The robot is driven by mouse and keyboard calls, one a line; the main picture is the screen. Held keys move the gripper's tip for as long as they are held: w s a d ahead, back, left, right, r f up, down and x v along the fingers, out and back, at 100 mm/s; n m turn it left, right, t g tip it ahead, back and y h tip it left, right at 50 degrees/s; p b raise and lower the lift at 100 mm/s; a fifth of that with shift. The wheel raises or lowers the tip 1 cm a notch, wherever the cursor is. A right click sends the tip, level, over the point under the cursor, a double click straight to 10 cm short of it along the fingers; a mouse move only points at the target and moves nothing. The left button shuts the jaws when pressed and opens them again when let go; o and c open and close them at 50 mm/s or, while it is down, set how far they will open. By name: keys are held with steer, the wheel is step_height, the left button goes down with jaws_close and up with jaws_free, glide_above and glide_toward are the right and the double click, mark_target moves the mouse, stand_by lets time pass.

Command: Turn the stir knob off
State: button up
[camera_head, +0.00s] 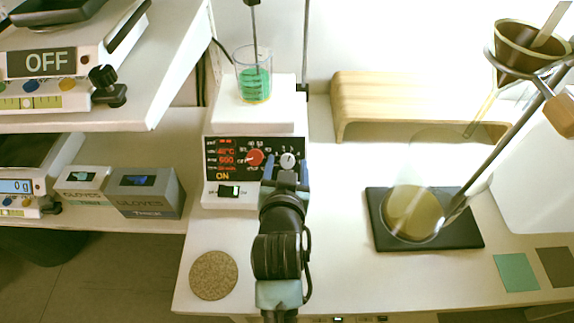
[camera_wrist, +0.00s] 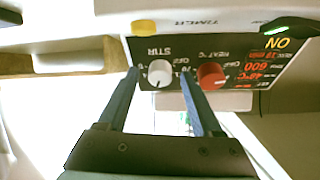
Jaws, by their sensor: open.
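The hotplate stirrer (camera_head: 215,143) stands on the bench with a lit red display reading ON. Its stir knob (camera_head: 289,161) is white with a dark pointer mark; in the wrist view the knob (camera_wrist: 160,73) sits under the upside-down label STIR. The red heat knob (camera_head: 255,157) is beside it and also shows in the wrist view (camera_wrist: 211,75). My gripper (camera_head: 287,170) is open in front of the panel. In the wrist view its fingers (camera_wrist: 160,78) lie on either side of the stir knob, with gaps showing; the right finger is between the two knobs.
A beaker (camera_head: 254,75) of green liquid stands on the stirrer's plate with a rod in it. A cork mat (camera_head: 213,275) lies at the front left. A flask (camera_head: 413,212) on a dark stand base (camera_head: 470,236) is at right. Glove boxes (camera_head: 150,196) are at left.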

jaws_close()
stand_by(0.4)
